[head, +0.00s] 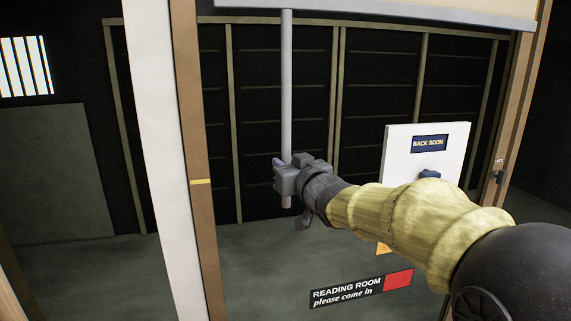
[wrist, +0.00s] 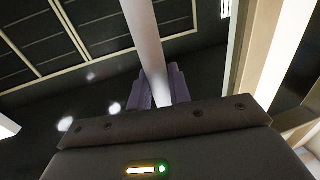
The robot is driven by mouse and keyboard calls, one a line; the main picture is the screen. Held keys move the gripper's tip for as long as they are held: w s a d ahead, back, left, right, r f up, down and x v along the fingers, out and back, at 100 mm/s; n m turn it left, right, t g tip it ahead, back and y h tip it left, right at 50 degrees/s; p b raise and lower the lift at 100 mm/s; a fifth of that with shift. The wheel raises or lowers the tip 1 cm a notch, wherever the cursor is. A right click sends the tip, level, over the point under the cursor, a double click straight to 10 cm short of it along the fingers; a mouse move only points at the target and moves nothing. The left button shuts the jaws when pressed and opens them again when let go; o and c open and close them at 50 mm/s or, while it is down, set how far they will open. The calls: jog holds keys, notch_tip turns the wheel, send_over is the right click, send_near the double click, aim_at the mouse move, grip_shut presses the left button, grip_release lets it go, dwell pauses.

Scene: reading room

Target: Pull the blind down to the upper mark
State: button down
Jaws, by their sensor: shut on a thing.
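The blind (head: 440,8) shows at the top of the head view as a cream sheet with a grey bottom bar (head: 380,14). A pale grey pull rod (head: 287,85) hangs straight down from the left part of that bar. My gripper (head: 283,172) is shut on the rod near its lower end. In the wrist view the rod (wrist: 143,35) runs down between the purple fingers (wrist: 158,88). A yellow mark (head: 201,182) is on the brown left post, at about the gripper's height and well below the bar. I cannot tell whether it is the upper mark.
A white panel with a "BACK SOON" sign (head: 429,143) stands right of the rod, partly behind my arm. A "READING ROOM" sign (head: 361,288) shows below. The brown frame posts (head: 196,130) stand close on the left and farther off on the right.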

notch_tip(320, 180, down, 38)
jog(key=b, duration=3.2)
jog(key=c, duration=1.3)
grip_release()
jog(key=shift+c, duration=0.2)
jog(key=v, duration=1.7)
jog(key=shift+s, duration=0.2)
jog(key=shift+d, duration=0.1)
